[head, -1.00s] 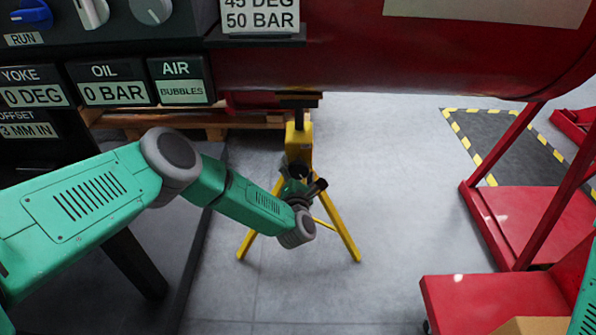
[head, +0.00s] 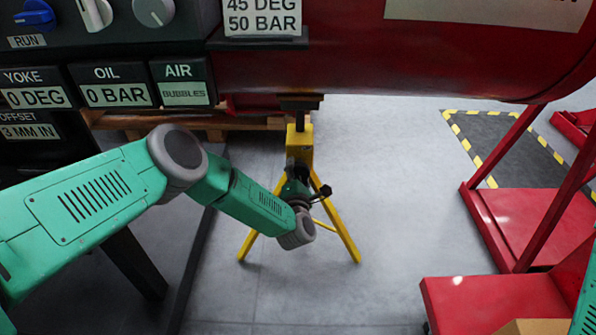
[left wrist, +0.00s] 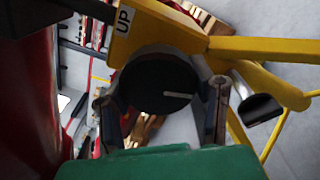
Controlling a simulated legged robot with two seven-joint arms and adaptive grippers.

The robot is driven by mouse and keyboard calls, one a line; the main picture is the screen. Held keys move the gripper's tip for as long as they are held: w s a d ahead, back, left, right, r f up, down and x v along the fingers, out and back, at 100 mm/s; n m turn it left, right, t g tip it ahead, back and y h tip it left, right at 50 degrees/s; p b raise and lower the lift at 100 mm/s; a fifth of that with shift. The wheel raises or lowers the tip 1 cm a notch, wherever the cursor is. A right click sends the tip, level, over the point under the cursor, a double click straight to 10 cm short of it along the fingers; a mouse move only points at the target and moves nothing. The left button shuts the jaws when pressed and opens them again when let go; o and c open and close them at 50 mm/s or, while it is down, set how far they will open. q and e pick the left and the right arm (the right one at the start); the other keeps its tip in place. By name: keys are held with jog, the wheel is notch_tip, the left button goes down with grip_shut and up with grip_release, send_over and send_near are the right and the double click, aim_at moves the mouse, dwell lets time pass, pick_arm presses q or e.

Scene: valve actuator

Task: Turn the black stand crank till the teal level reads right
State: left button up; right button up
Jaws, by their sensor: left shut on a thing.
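The yellow tripod stand (head: 299,145) stands under the red cylinder. In the left wrist view its yellow body (left wrist: 155,35) carries an "UP" label. The black crank's round hub (left wrist: 150,78) has a white line pointing right. My left gripper (left wrist: 162,92) has one finger on each side of this hub and is shut on it. A dark cylindrical piece (left wrist: 262,107) shows right of the fingers. In the head view my left gripper (head: 298,185) is at the stand, partly hidden by its wrist. I cannot pick out a teal level. My right gripper is out of view.
The red cylinder (head: 330,75) spans above the stand. A dark panel at left has readouts: yoke (head: 36,86) 0 DEG, oil (head: 110,84) 0 BAR, air (head: 182,82) BUBBLES. A red frame (head: 525,215) stands at right. The grey floor (head: 390,200) between is clear.

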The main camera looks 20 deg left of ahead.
pick_arm(q)
jog(key=m, duration=0.4)
jog(key=shift+s+d+m, duration=0.1)
jog(key=shift+d+m, duration=0.05)
jog(key=shift+m, duration=0.25)
jog(key=shift+m+p, duration=0.4)
jog(key=shift+m, duration=1.4)
jog(key=shift+s+f, duration=0.1)
jog(key=shift+f, duration=0.05)
jog(key=o, duration=1.2)
jog(key=shift+d, duration=0.1)
jog(key=v, duration=1.1)
jog(key=shift+s, duration=0.35)
jog(key=shift+d, duration=0.1)
